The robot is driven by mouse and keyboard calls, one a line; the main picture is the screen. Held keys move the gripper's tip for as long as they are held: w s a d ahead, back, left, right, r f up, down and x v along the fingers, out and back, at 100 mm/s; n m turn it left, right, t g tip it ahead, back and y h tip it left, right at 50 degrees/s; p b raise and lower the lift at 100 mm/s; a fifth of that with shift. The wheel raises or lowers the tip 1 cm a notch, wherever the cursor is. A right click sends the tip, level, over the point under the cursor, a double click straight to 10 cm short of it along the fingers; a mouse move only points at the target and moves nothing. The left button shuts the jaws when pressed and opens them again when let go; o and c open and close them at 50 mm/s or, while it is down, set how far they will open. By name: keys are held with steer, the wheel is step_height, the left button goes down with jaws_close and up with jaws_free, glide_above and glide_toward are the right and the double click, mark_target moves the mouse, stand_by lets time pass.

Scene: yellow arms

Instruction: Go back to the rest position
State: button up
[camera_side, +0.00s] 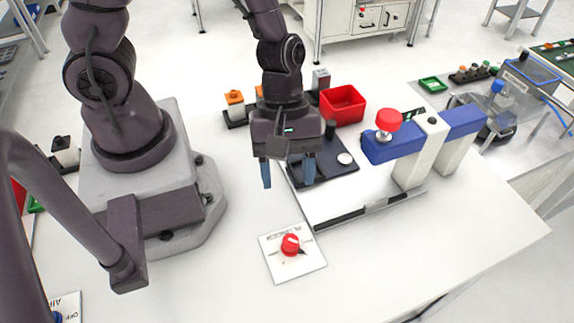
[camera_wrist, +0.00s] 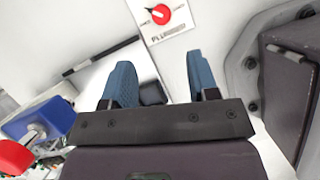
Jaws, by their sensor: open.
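My gripper (camera_side: 288,172) hangs over the white table (camera_side: 400,275), pointing down, in the side view. Its two blue fingers are apart with nothing between them. In the wrist view the open fingers of my gripper (camera_wrist: 160,85) also show, with bare white surface and part of a dark object between and behind them. The fingers are above the table, in front of a dark plate (camera_side: 335,172). I cannot tell their exact height.
A white card with a red knob (camera_side: 290,243) lies in front of my gripper; the knob also shows in the wrist view (camera_wrist: 159,15). A red bin (camera_side: 343,106) stands behind. A blue and white device with a red top (camera_side: 388,120) stands right. The front right table is clear.

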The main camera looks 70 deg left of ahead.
steer(key=shift+a+r, duration=0.1)
steer(key=shift+r, duration=0.05)
steer(key=a+r+m+t+y, duration=0.1)
steer(key=a+r+m+t, duration=0.1)
steer(key=a+r+m, duration=0.2)
steer(key=a+r+m+t+y, duration=0.1)
steer(key=a+r+m, duration=0.3)
steer(key=r, duration=0.6)
steer(key=s+a+r+m+t+y, duration=0.1)
steer(key=a+r+m+t+y, duration=0.1)
steer(key=r+m, duration=0.5)
steer(key=shift+a+r+t, duration=0.3)
steer(key=shift+a+t, duration=0.5)
steer(key=shift+a, duration=0.45)
